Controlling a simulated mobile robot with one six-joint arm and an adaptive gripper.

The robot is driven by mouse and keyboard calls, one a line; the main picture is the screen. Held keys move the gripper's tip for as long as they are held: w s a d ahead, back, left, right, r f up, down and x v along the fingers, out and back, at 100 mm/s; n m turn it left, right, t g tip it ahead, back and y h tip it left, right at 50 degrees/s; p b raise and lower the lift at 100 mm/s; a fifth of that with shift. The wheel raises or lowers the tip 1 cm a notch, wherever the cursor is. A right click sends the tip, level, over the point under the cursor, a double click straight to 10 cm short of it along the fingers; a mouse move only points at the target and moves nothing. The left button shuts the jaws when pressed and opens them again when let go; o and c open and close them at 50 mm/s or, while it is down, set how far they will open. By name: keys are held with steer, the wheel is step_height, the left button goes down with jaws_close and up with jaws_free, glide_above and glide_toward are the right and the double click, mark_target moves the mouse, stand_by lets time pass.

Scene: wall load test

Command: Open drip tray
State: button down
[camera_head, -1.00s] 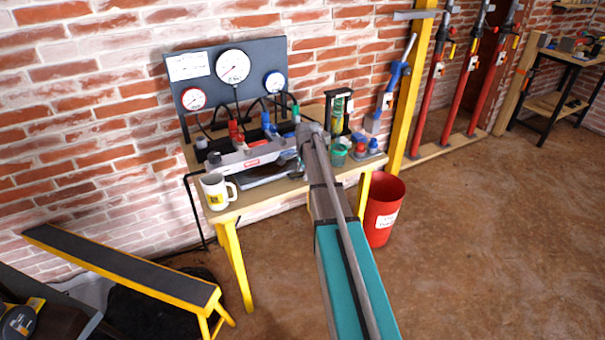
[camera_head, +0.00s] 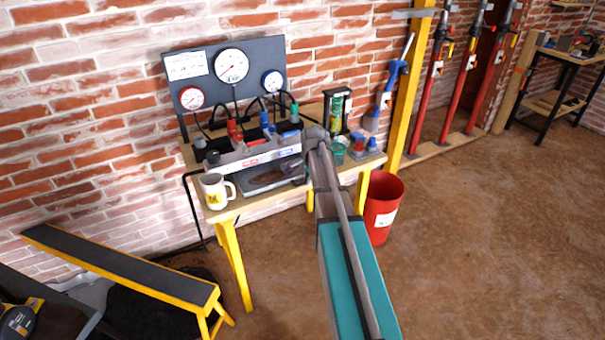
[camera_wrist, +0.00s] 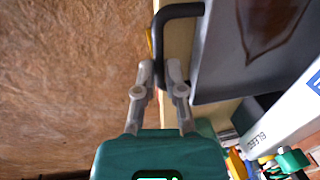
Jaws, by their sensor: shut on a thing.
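The drip tray (camera_head: 268,180) is a shallow dark grey tray that stands out from under the front of the grey test unit (camera_head: 250,156) on the table. In the wrist view the tray (camera_wrist: 215,62) fills the upper right, with a dark brownish patch on its floor. Its black bent bar handle (camera_wrist: 182,11) runs down between my fingertips. My gripper (camera_wrist: 158,74) is shut on this handle. In the head view my gripper (camera_head: 300,172) is at the tray's right front, partly hidden by my arm.
A green cup (camera_head: 338,152) stands to the right. A gauge panel (camera_head: 255,72) is behind. A red bin (camera_head: 382,208) stands right of the table, a yellow-legged bench (camera_head: 125,265) at left front.

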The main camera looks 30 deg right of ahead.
steer(key=s, duration=0.7)
steer(key=shift+s, duration=0.35)
steer(key=shift+d, duration=0.1)
steer(key=c, duration=0.7)
jaws_free()
